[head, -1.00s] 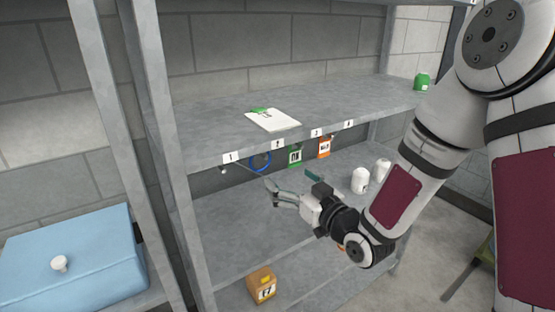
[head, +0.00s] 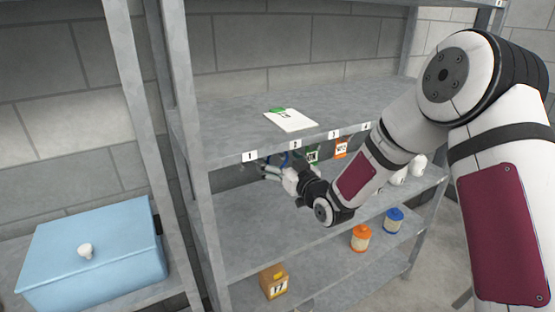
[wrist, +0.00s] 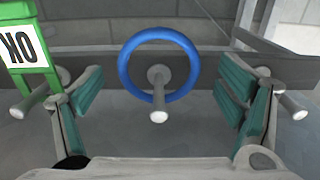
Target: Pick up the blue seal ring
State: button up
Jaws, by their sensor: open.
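The blue seal ring (wrist: 125,64) hangs on a grey peg (wrist: 158,90) in the middle of the wrist view. In the head view a bit of the ring (head: 284,159) shows under the shelf edge, partly hidden behind my gripper (head: 268,169). In the wrist view my gripper (wrist: 160,95) is open, with one green-padded finger on each side of the ring. The fingers look apart from the ring, and nothing is between the pads except the ring and its peg, which seem to lie ahead of them.
A green tag marked OK (wrist: 22,48) hangs on the neighbouring peg, close to one finger. An orange tag (head: 341,148) hangs further right. The shelf edge above carries number labels (head: 249,156). Orange (head: 361,238) and blue (head: 393,221) jars and a cardboard box (head: 273,281) stand lower.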

jog(key=shift+w+a, duration=0.3)
jog(key=shift+w, duration=0.2)
jog(key=c, duration=0.9)
